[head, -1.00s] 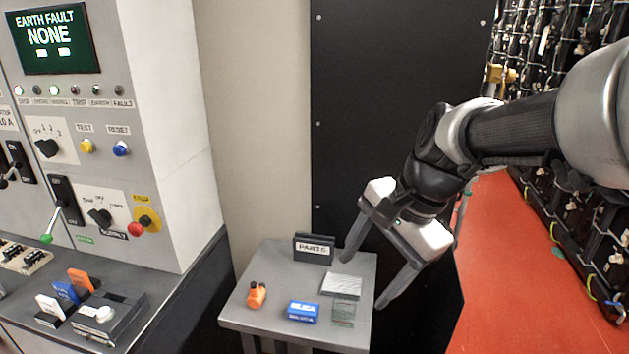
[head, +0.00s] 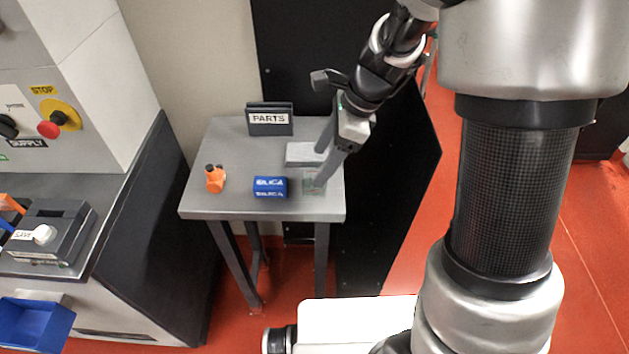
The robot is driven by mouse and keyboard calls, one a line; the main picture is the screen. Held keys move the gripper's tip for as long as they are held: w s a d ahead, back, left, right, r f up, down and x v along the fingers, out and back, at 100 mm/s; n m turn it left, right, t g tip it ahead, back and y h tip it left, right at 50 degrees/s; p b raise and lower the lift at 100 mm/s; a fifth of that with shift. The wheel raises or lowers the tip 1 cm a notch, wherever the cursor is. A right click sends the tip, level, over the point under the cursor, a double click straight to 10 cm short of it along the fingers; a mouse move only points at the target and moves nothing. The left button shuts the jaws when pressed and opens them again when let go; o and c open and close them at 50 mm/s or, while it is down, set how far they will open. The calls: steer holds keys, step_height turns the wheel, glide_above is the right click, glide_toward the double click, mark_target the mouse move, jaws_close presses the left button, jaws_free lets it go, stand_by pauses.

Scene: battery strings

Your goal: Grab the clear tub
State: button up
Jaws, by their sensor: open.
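The clear tub (head: 311,183) is a small see-through box on the right part of the small grey table (head: 217,152). It stands right of the blue silica box and in front of a pale flat pad. My gripper (head: 319,169) is open and points down at the right side of the table. Its nearer finger overlaps the tub's right side in the picture, and its other finger is over the pad. I cannot tell whether a finger touches the tub or how high the fingertips are. The tub's right edge is partly hidden.
On the table are an orange bottle (head: 215,179), the blue silica box (head: 270,187), the pale pad (head: 304,153) and a black PARTS sign (head: 270,119) at the back. A control desk (head: 120,200) is at left, a black panel behind. Red floor is open at right.

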steer(key=shift+d+b+x, duration=0.15)
steer(key=shift+b+x, duration=0.25)
steer(key=shift+x, duration=1.15)
steer(key=shift+d+b+x, duration=0.1)
steer(key=shift+b+x, duration=0.25)
steer(key=shift+x, duration=1.2)
steer(key=shift+f, duration=0.1)
steer(key=shift+c, duration=0.5)
steer(key=c, duration=1)
